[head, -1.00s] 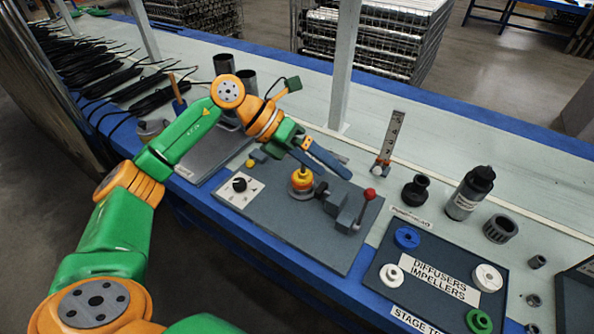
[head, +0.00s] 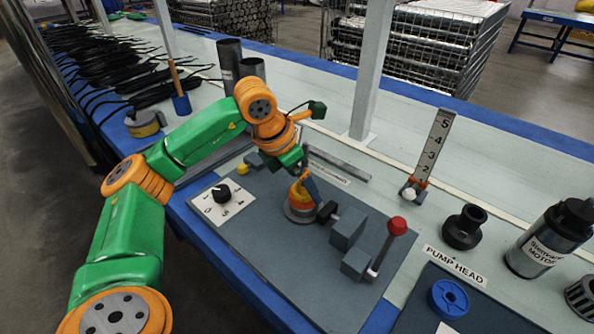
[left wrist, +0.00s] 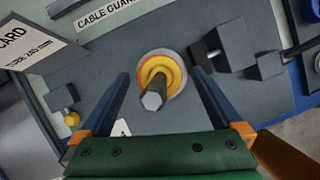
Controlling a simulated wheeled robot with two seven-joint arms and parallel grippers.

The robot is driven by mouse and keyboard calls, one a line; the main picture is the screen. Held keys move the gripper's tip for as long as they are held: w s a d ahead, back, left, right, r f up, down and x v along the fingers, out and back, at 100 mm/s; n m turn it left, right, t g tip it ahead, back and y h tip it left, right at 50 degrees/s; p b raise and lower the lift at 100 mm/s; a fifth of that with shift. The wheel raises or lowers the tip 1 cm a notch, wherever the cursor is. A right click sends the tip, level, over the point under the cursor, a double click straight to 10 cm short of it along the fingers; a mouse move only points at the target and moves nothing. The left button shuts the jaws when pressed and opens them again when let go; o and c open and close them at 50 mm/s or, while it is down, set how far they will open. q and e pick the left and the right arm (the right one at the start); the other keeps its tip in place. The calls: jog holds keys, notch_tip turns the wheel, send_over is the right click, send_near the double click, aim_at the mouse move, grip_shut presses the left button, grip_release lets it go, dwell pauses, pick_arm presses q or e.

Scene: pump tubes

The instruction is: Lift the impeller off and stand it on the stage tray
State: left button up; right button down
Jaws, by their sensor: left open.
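A yellow and orange round part (head: 300,198), which looks like the impeller, sits on a pale round base on the grey bench fixture. The left wrist view shows it from above as yellow rings (left wrist: 161,72) around a dark shaft with a hexagonal end (left wrist: 153,100). My left gripper (head: 304,183) points down over it. In the left wrist view, its two blue fingers are spread on either side, with visible gaps to the part. The dark tray (head: 413,305) at the lower right, partly cut off, holds a blue ring (head: 448,298). My right gripper is not in view.
A dark clamp block (head: 348,228) and a red-knobbed lever (head: 397,226) stand just right of the part. A dial plate (head: 222,200) lies to its left. A numbered upright gauge (head: 434,145), a black pump head (head: 464,228) and a motor (head: 548,240) stand behind the tray.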

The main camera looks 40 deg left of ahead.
pick_arm(q)
jog(key=shift+w+f, duration=0.15)
jog(key=shift+f, duration=0.2)
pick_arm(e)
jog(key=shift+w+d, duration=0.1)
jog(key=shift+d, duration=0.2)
pick_arm(q)
jog(key=c, duration=1.2)
jog(key=o, duration=0.5)
grip_shut()
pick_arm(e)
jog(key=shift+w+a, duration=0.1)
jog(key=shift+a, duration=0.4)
pick_arm(q)
jog(key=shift+r, duration=0.1)
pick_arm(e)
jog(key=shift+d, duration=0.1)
